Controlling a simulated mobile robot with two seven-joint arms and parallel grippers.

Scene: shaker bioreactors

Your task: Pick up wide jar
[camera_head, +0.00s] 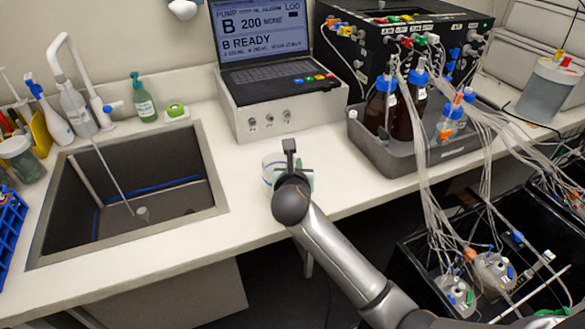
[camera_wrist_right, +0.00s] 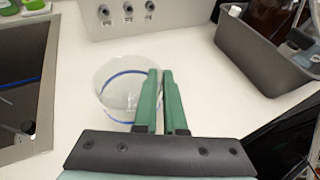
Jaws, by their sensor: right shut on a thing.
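The wide jar (camera_wrist_right: 118,80) is clear, with a blue band around it. In the wrist view it is just left of the fingers of my right gripper (camera_wrist_right: 161,75). The green fingers are close together with one side of the jar's wall between them. In the head view only the left part of the jar (camera_head: 269,168) shows, over the white counter between the sink and the grey tray. My right gripper and wrist hide the rest. I cannot tell whether the jar's base touches the counter. My left gripper is not in view.
A sink (camera_head: 70,205) lies to the left. The pump box (camera_head: 283,110) with a laptop stands behind the jar. A grey tray (camera_head: 400,158) with brown bottles is to the right. Tubes (camera_head: 432,190) hang at the right. The counter near the jar is mostly clear.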

